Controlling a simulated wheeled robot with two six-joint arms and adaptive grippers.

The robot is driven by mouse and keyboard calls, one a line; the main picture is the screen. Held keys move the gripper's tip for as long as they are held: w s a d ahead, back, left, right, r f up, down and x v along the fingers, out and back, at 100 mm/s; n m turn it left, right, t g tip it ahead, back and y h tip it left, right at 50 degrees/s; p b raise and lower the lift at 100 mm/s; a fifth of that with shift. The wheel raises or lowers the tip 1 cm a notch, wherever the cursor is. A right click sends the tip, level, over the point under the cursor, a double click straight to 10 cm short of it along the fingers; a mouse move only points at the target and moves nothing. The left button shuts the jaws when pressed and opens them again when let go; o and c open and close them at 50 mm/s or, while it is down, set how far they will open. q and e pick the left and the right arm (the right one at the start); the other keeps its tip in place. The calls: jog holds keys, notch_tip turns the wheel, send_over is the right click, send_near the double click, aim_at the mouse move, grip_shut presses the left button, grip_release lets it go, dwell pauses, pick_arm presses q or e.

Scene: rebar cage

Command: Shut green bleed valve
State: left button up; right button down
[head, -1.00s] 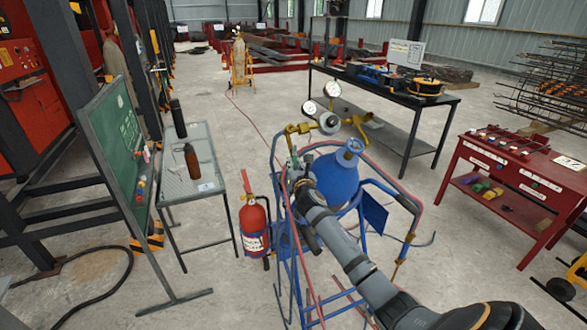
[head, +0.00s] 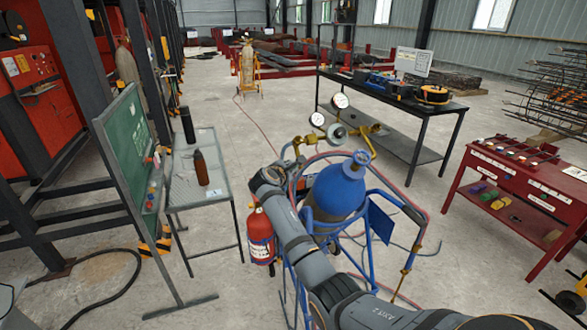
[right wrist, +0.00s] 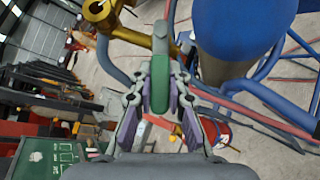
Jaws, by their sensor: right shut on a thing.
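In the right wrist view my right gripper (right wrist: 161,82) is shut on the green bleed valve's lever (right wrist: 159,102), which lies between the two finger pads. A blue gas cylinder (right wrist: 232,35) stands close to the right of the fingers. In the head view the blue cylinder (head: 338,192) stands in a blue cart, with a brass regulator (head: 364,137) at its top. My right arm's wrist is at the cylinder's left side, and the fingers and lever cannot be made out there. My left gripper is out of view.
Two pressure gauges (head: 340,101) sit above the regulator. Blue cart tubes (head: 400,205) and a red hose surround the cylinder. A red fire extinguisher (head: 259,236) stands at the left, partly behind my arm. A small table (head: 207,160) and a green board (head: 127,150) are further left.

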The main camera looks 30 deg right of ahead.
jog(key=shift+w+r+m+g+y+p, duration=0.15)
jog(key=shift+w+r+m+g+p, duration=0.2)
jog(key=shift+m+g, duration=0.45)
jog(key=shift+w+r+m+g+y+p, duration=0.25)
jog(key=shift+m+g, duration=0.25)
jog(key=shift+m, duration=0.6)
jog(key=shift+r, duration=0.1)
jog(key=c, duration=1.3)
grip_release()
jog(key=shift+s+a, duration=0.1)
jog(key=v, duration=1.1)
jog(key=shift+a+r, duration=0.2)
jog(key=shift+a, duration=0.1)
